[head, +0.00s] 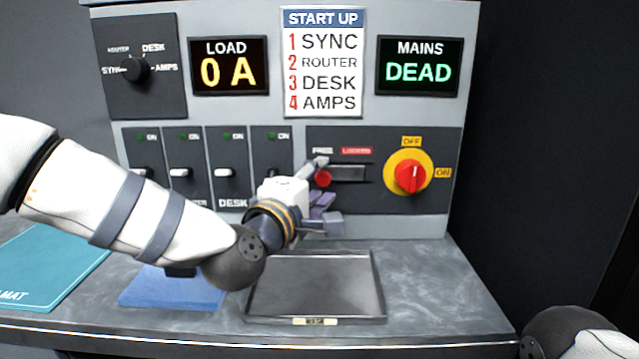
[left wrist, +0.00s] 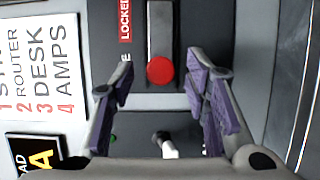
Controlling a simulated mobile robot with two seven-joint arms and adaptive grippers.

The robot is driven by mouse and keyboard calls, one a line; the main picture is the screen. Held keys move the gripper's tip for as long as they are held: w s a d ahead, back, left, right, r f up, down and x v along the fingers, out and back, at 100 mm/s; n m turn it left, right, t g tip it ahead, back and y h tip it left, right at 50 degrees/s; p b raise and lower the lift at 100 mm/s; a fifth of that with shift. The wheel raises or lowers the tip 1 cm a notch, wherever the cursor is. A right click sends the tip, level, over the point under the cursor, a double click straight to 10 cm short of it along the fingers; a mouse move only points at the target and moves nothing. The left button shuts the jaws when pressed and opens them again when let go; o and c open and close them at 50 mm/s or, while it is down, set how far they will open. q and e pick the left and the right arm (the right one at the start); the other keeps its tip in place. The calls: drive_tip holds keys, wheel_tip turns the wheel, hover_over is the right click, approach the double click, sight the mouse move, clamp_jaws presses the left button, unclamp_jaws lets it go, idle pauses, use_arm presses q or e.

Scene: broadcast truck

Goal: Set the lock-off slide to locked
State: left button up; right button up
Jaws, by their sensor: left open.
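The lock-off slide is a red round knob (head: 322,178) at the left, FREE end of a dark slot (head: 350,173). The red LOCKED label (head: 356,151) is above the slot's right part; the FREE label is partly covered by my finger. My left gripper (head: 326,193) is open in front of the panel, at the slide. In the left wrist view, the knob (left wrist: 160,70) shows between the two spread purple-padded fingers of the left gripper (left wrist: 162,78), apart from both. Its exact depth is hard to tell. My right gripper is out of view.
A red-and-yellow rotary switch (head: 408,173) is right of the slot, its handle upright toward OFF. Several white-lever switches (head: 225,172) are to the left. The MAINS display (head: 419,67) reads DEAD. A metal tray (head: 262,300) and blue mat (head: 170,292) lie on the counter below.

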sight(357, 174)
use_arm(q)
drive_tip(key=shift+w+d, duration=0.2)
drive_tip(key=shift+w, duration=0.2)
drive_tip(key=shift+c, duration=0.2)
clamp_jaws()
drive_tip(key=shift+s+d, duration=0.1)
drive_tip(key=shift+d, duration=2.25)
drive_tip(key=shift+o, duration=0.2)
unclamp_jaws()
drive_tip(key=shift+d, duration=0.15)
drive_tip(key=v, duration=1.2)
